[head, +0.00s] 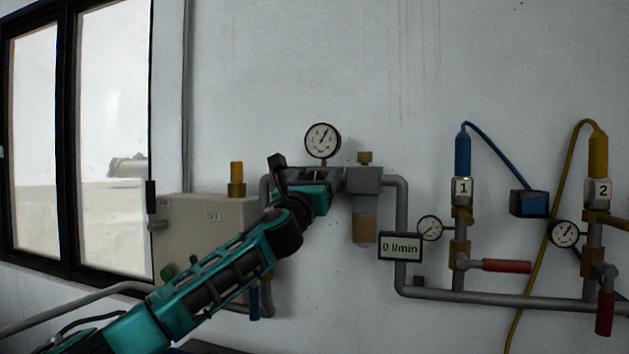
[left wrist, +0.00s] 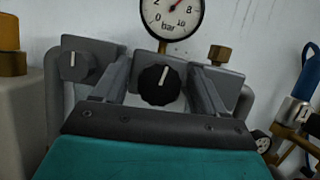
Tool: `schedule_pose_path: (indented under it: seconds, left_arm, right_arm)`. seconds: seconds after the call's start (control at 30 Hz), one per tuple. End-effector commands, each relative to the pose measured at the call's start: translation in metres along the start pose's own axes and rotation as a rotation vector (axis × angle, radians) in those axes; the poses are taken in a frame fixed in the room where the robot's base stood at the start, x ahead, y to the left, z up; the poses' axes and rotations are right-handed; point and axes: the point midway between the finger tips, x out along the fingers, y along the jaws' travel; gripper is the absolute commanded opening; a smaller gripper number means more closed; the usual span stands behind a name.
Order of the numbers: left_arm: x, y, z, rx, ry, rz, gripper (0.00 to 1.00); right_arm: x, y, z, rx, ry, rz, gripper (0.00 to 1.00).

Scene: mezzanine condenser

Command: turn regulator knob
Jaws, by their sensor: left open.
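The regulator knob (left wrist: 159,85) is black and round with a white mark pointing almost straight up. It sits on the front of a grey regulator body under a round pressure gauge (head: 323,140); the gauge also shows in the left wrist view (left wrist: 172,14). My left gripper (head: 302,180) is in front of the regulator and hides the knob in the head view. In the left wrist view my left gripper (left wrist: 157,68) is open, with one finger on each side of the knob and visible gaps between. I cannot tell how deep the fingers reach. My right gripper is not in view.
A second dark knob (left wrist: 77,65) is on a grey block to the left. A beige box (head: 190,225) is left of the regulator. A filter bowl (head: 364,228), a "0 l/min" display (head: 400,246) and pipes with red-handled valves (head: 506,266) are to the right.

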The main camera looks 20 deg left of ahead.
Motion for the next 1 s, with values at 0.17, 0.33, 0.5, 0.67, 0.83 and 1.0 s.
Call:
schedule_pose_path:
  seconds: [0.17,0.33,0.5,0.67,0.83,1.0]
  left_arm:
    - [-0.0001,0.0,0.0001,0.0,0.0,0.0,0.63]
    - [-0.0002,0.0002,0.0001,0.0,0.0,0.0,0.47]
    - [-0.0002,0.0002,0.0,0.0,0.0,0.0,0.3]
    - [-0.0003,0.0002,-0.0001,0.0,0.0,0.001,0.19]
    - [-0.0003,0.0,-0.0002,-0.014,0.001,0.006,0.19]
    - [-0.0003,-0.0003,-0.0004,-0.068,0.001,0.028,0.19]
  right_arm:
    - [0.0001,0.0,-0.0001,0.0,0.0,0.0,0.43]
    - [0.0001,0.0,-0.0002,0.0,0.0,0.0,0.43]
    - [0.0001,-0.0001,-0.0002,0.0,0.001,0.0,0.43]
    - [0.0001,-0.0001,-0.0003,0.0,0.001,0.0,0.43]
    - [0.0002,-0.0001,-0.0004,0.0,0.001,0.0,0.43]
    - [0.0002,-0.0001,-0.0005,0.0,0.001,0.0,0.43]
